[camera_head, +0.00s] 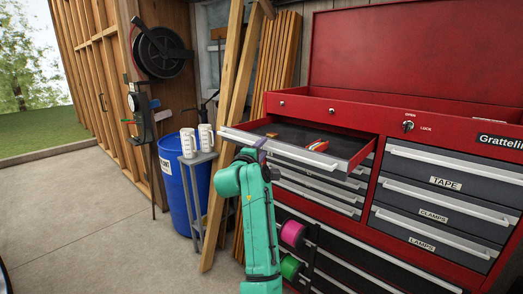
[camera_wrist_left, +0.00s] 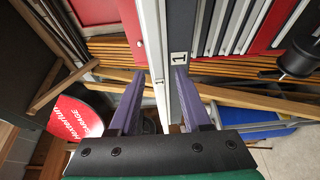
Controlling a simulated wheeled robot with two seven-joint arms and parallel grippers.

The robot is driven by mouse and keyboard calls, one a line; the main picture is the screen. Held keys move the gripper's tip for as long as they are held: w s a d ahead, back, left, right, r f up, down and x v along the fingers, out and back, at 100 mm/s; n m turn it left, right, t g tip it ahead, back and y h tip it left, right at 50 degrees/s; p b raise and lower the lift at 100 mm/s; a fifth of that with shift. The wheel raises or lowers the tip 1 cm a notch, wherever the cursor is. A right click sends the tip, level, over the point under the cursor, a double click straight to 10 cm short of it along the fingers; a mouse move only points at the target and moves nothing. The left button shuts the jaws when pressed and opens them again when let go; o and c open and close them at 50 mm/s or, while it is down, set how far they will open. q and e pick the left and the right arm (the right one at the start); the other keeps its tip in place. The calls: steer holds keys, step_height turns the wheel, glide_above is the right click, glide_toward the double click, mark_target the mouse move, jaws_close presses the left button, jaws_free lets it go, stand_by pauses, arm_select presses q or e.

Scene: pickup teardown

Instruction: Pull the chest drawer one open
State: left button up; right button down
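The top left drawer (camera_head: 330,168) of the red tool chest stands pulled out, with its silver handle strip (camera_head: 290,152) along the front. A red-handled tool (camera_head: 318,145) and a small yellowish thing (camera_head: 272,135) lie inside. My left gripper (camera_head: 262,146) is at the left part of this drawer's front edge. In the left wrist view, the purple fingers of my left gripper (camera_wrist_left: 160,74) stand apart on either side of the pale handle strip (camera_wrist_left: 154,40), near a label "1" (camera_wrist_left: 178,57). Whether both fingers press on it is unclear. My right gripper is not in view.
Closed drawers lie below, and labelled drawers (camera_head: 445,183) stand to the right. The concrete floor (camera_head: 90,220) at left is clear.

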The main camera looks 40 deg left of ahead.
arm_select(q)
steer(key=b+v, duration=0.4)
steer(key=v, duration=1)
steer(key=shift+s, duration=0.25)
